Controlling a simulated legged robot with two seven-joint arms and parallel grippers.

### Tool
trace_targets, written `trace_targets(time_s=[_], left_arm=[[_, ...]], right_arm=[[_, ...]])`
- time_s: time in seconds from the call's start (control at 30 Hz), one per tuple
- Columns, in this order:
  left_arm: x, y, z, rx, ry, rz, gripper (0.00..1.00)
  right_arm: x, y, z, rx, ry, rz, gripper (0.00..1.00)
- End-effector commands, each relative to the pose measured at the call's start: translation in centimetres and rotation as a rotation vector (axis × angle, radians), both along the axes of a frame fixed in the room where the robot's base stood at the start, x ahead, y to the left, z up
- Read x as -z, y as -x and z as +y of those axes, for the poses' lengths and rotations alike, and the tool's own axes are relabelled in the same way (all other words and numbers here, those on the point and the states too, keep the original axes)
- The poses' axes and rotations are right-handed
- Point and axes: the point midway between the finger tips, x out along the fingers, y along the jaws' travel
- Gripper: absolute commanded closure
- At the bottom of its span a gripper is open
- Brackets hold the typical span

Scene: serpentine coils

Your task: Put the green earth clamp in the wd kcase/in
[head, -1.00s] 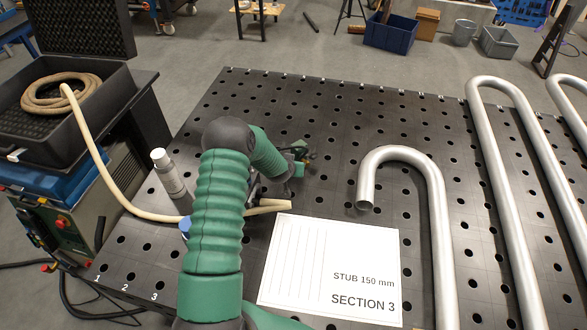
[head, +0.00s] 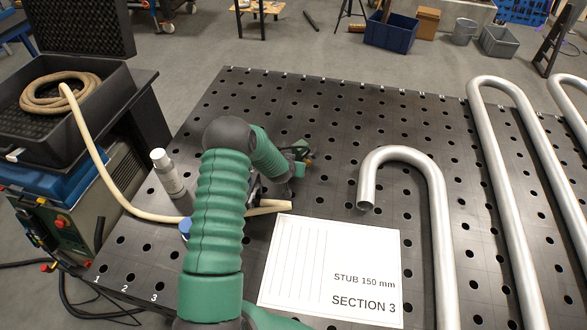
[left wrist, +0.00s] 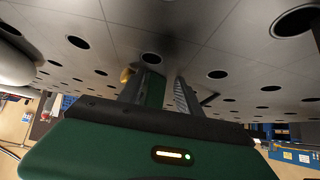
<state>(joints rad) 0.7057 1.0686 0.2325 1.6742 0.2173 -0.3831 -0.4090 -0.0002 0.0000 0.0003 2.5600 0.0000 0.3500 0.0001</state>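The green earth clamp (head: 301,149), with a brass-coloured part, lies on the perforated table just beyond my left forearm. It shows in the left wrist view (left wrist: 152,90) between the fingers, close to the left one. My left gripper (left wrist: 160,88) is open around it, with a gap to the right finger; in the head view its fingers are mostly hidden behind the clamp and my arm. The open black case (head: 118,88) stands at the upper left, its lid raised, with a coiled tan hose (head: 60,92) inside. My right gripper is not in view.
The hose runs from the case onto the table, passing behind my arm. A white sign (head: 330,270) lies in front; bent metal pipes (head: 440,230) cover the right side. The far table middle is clear.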

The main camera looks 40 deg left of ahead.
Motion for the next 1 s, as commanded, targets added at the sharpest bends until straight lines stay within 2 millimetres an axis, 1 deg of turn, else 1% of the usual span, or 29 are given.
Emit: trace_targets(time_s=[0.03,0.07,0.4,0.43,0.67,0.77,0.87,1.0], left_arm=[[-0.1,0.0,-0.1,0.001,-0.001,0.000,0.51],[-0.1,0.0,-0.1,0.001,-0.001,-0.001,0.47],[0.0,0.0,0.0,0.001,0.000,0.000,0.02],[0.0,0.0,0.0,0.001,0.001,0.000,0.00],[-0.1,0.0,0.0,0.001,0.001,0.000,0.00],[-0.8,0.4,-0.2,0.001,0.001,0.001,0.00],[-2.3,1.3,-0.8,0.002,0.000,0.001,0.00],[-5.2,2.7,-2.1,0.002,-0.001,0.000,0.00]], right_arm=[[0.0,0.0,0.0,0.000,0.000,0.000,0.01],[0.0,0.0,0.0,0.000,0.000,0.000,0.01],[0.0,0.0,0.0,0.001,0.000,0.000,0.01],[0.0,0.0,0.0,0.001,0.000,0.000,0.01],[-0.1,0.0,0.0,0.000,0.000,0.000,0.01],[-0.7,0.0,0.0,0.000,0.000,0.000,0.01],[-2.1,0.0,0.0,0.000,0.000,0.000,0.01],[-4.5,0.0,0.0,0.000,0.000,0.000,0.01]])
